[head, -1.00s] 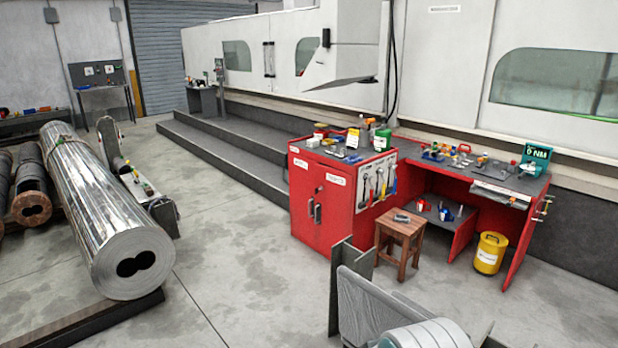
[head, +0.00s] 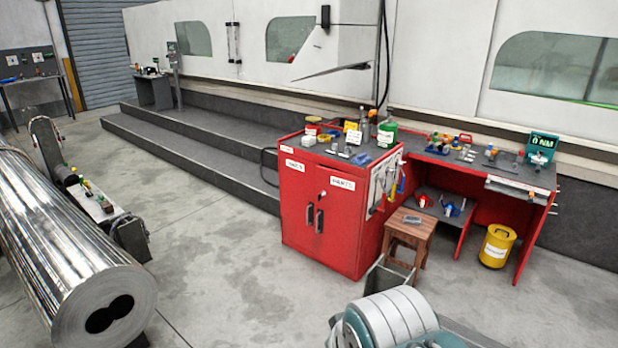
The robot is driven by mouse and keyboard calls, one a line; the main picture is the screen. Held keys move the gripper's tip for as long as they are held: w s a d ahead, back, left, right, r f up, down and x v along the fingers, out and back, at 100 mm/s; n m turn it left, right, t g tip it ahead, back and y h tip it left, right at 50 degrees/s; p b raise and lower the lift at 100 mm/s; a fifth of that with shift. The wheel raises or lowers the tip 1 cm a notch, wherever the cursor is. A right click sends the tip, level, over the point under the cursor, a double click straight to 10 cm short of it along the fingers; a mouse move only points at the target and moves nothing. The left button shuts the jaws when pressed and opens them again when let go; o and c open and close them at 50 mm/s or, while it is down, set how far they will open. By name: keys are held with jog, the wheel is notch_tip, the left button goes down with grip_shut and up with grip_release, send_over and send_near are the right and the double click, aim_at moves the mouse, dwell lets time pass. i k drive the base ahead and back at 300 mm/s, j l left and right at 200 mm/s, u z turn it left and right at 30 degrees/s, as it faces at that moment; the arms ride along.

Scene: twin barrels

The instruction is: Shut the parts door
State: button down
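The red cabinet (head: 372,232) stands right of centre in the head view. Its front has two red doors with dark upright handles side by side near the middle. The right door (head: 341,232) carries a white label that seems to read PARTS. The left door (head: 295,215) has another white label. Both doors look about flush with the cabinet front; I cannot tell whether a small gap is left at the parts door. My gripper is not in view.
A wooden stool (head: 408,238) stands close to the cabinet's right side. A yellow bin (head: 497,246) is under the red workbench (head: 540,205). A large shiny metal cylinder (head: 70,245) lies at left. Concrete floor before the cabinet is clear.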

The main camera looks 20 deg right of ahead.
aim_at(339, 212)
jog(key=i+j, duration=0.1)
jog(key=i, duration=0.45)
jog(key=i+j+z, duration=0.1)
jog(key=i, duration=0.4)
jog(key=i+j, duration=0.1)
jog(key=i, duration=0.45)
jog(key=i+j+z, duration=0.15)
jog(key=i, duration=1.35)
jog(key=i+l, duration=0.25)
jog(key=i+z, duration=0.05)
jog(key=i, duration=0.05)
